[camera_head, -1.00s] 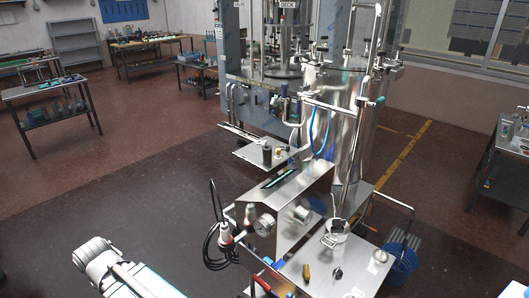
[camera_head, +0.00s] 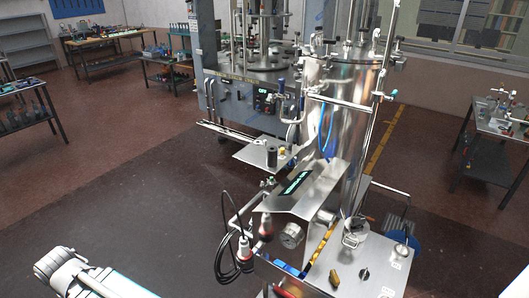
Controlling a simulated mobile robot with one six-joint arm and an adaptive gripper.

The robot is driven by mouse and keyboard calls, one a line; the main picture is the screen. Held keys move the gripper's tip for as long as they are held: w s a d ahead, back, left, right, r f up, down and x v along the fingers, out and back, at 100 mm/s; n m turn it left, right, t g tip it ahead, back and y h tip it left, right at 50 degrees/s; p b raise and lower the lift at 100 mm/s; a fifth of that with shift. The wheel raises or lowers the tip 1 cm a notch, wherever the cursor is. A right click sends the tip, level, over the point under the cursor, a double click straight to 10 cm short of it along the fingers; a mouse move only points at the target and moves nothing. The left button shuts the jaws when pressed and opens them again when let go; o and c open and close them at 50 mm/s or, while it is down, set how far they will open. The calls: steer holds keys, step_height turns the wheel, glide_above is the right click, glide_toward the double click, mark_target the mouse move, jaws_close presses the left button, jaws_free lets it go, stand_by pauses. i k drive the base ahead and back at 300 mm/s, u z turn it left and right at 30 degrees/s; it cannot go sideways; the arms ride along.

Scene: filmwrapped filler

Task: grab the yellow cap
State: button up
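A small yellow piece (camera_head: 282,151), which may be the yellow cap, is on a small metal shelf (camera_head: 249,154) at the middle of the head view. It stands just right of a black cylinder (camera_head: 271,156). It is too small to make out its shape. Part of my white arm (camera_head: 85,277) shows at the lower left, well away from the shelf. My gripper is not visible.
A tall steel tank (camera_head: 343,120) stands right of the shelf. A tilted control panel (camera_head: 306,190), a gauge (camera_head: 291,235) and black cables (camera_head: 225,250) are in front. A workbench (camera_head: 497,129) stands at the right. The floor (camera_head: 130,190) at left is clear.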

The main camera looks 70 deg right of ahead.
mark_target(281, 156)
steer(key=z, duration=0.05)
steer(key=i, duration=2.55)
steer(key=z, duration=2.7)
